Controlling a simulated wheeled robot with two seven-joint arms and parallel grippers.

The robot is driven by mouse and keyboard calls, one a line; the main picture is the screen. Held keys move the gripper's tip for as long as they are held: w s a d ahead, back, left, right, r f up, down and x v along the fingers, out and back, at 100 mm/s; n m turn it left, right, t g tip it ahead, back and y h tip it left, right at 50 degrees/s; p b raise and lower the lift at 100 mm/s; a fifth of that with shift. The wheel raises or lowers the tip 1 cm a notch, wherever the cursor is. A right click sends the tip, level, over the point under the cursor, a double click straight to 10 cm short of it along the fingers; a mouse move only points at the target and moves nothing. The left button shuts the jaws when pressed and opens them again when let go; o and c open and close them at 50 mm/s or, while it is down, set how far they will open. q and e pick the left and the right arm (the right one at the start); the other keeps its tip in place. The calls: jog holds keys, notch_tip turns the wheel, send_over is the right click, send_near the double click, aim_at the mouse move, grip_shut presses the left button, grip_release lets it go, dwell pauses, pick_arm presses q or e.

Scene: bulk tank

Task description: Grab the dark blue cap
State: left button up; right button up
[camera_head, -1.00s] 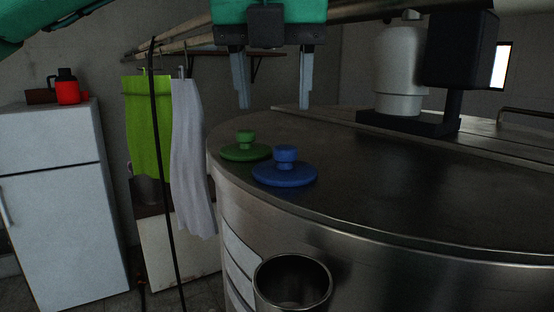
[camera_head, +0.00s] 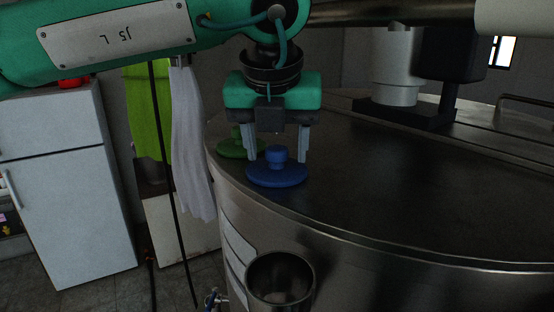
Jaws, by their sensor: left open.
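The dark blue cap (camera_head: 277,174) is a round disc with a knob on top. It lies flat on the steel tank's top (camera_head: 400,190), near its front left edge. My left gripper (camera_head: 276,158) points down over the cap, open, with one finger on each side of the knob. Whether the fingers touch the cap I cannot tell. A green cap (camera_head: 232,148) lies just behind and to the left, partly hidden by the gripper. My right gripper is not in view.
A white motor unit (camera_head: 397,80) stands on the tank top behind. An open metal cup (camera_head: 280,282) is at the tank's front side. Green and grey towels (camera_head: 190,140) hang at left, near a white fridge (camera_head: 65,185). The tank top to the right is clear.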

pick_arm(q)
jog(key=c, duration=1)
jog(key=shift+c, duration=0.2)
